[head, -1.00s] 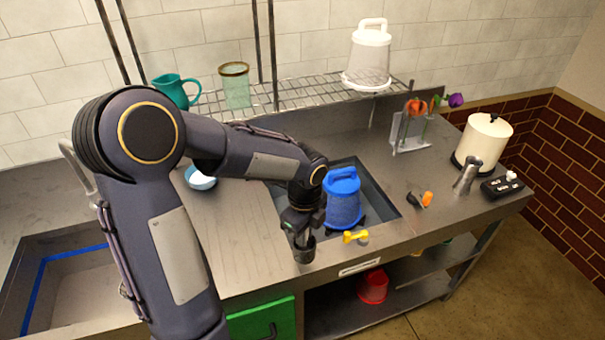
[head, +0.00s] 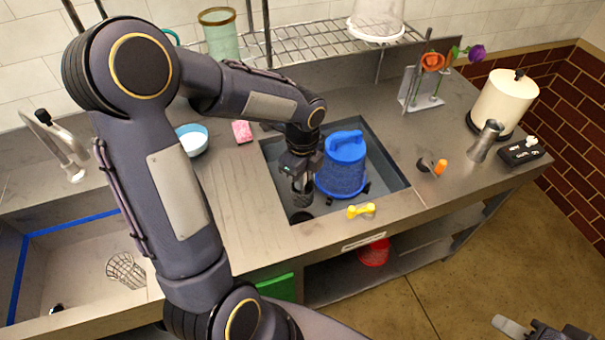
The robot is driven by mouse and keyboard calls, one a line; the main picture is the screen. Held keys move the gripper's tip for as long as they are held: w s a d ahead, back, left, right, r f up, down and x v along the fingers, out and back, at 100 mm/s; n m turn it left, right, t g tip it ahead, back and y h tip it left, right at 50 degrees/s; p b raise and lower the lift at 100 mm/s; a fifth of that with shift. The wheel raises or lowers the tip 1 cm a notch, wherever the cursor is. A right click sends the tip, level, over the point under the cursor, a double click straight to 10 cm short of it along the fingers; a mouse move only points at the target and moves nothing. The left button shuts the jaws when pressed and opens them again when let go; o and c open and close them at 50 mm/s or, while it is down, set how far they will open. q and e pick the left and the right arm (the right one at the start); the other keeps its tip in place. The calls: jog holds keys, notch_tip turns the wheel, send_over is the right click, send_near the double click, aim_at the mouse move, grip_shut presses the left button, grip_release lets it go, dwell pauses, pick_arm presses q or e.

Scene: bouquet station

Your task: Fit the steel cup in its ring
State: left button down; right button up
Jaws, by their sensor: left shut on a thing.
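My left gripper (head: 302,180) is shut on a small dark grey cup (head: 303,198), apparently the steel cup, and points down over the front left of the recessed basin. The cup looks upright; my fingers cover its upper part. A dark round opening (head: 300,217), perhaps the ring, shows just below and in front of the cup. The cup seems apart from it, though I cannot judge the height between them. Part of my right gripper (head: 527,328) shows at the bottom right edge, away from the counter; its jaw state is unclear.
A yellow piece (head: 361,211) lies at the basin's front edge. A metal tumbler (head: 486,141) and a cream canister (head: 503,101) stand at right.

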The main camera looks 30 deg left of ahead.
pick_arm(q)
jog(key=shift+f+b, duration=3.75)
jog(key=shift+f, duration=0.85)
jog(key=shift+f+b, duration=0.5)
jog(key=shift+f, duration=0.3)
jog(key=shift+f, duration=0.1)
jog(key=shift+f+b, duration=0.45)
jog(key=shift+f, duration=0.15)
jog(key=shift+f, duration=0.15)
jog(key=shift+f+b, duration=0.45)
jog(key=c, duration=1.3)
grip_release()
